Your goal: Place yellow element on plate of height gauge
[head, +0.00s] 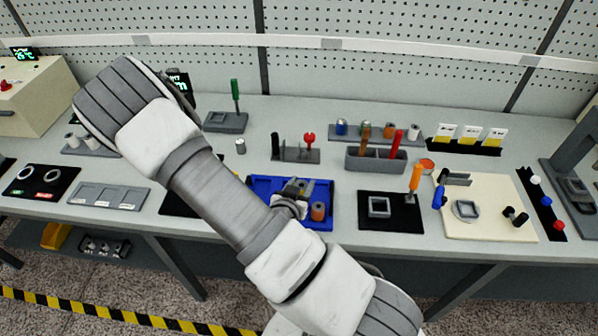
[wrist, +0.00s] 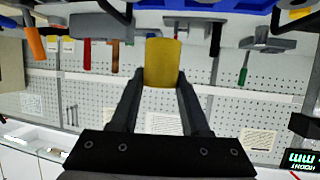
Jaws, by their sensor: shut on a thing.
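My gripper (wrist: 162,82) is shut on the yellow element (wrist: 163,62), a short yellow cylinder held between the two fingertips in the wrist view. In the head view my gripper (head: 293,188) shows over the blue tray (head: 262,187), partly hidden by my wrist; I cannot make out the yellow element clearly there. A dark unit with a green digital display (head: 180,84) stands at the back left, partly behind my arm, and looks like the height gauge. A green mm display (wrist: 303,160) shows in the wrist view's lower right corner. The gauge's plate is not clearly visible.
An orange cylinder (head: 318,211) sits in the blue tray. A grey tool holder (head: 375,160) with upright handles stands behind it. A black mat (head: 400,219) with a grey square fixture lies to the right. A small grey cylinder (head: 240,146) stands on clear bench behind my arm.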

